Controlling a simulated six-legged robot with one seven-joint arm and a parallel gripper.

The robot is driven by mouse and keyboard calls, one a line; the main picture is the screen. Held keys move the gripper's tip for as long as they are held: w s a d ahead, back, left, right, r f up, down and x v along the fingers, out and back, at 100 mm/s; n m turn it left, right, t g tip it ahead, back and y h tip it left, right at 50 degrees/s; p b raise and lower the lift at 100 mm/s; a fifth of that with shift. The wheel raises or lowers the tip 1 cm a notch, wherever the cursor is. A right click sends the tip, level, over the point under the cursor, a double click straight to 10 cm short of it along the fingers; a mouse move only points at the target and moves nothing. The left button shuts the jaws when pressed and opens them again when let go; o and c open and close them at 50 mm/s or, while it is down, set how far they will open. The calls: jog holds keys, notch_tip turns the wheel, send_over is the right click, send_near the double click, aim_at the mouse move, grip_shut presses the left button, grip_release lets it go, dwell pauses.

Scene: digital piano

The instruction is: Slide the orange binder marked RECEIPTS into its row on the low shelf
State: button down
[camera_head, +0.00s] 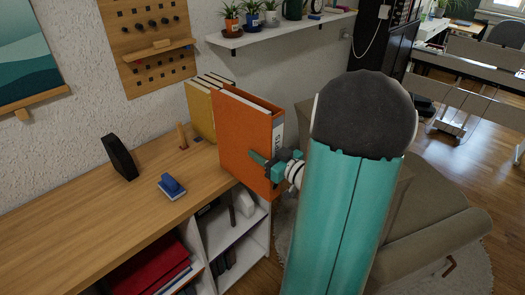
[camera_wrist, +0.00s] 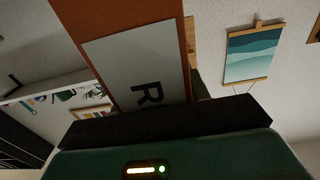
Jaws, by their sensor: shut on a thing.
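The orange binder (camera_head: 246,140) is upright at the right end of the wooden shelf top, with its white spine label facing right. My gripper (camera_head: 275,165) is shut on the binder near its lower spine edge. In the wrist view the orange binder (camera_wrist: 172,20) fills the upper middle, and its white label (camera_wrist: 140,70) shows a large letter R; the rest of the word is hidden by the dark gripper body (camera_wrist: 170,122). The low shelf (camera_head: 130,195) has white compartments below its wooden top. Whether the binder touches the top cannot be told.
Yellow binders (camera_head: 201,108) stand behind the orange one. A black block (camera_head: 120,157), a blue stamp-like object (camera_head: 172,187) and a small wooden piece (camera_head: 183,136) are on the top. Red folders (camera_head: 150,270) lie in a lower compartment. A beige armchair (camera_head: 425,190) is at right.

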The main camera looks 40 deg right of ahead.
jog(key=w, duration=2.9)
jog(key=shift+a, duration=0.4)
dwell(0.5)
jog(key=shift+r, duration=0.1)
jog(key=shift+f, duration=0.3)
dwell(0.5)
jog(key=c, duration=0.6)
grip_release()
jog(key=shift+c, duration=0.2)
jog(key=shift+s+d+f, duration=0.1)
jog(key=shift+s+f, duration=0.05)
jog(key=shift+s, duration=2.35)
jog(key=s, duration=1.3)
jog(key=shift+s+d, duration=0.2)
jog(key=shift+s, duration=0.2)
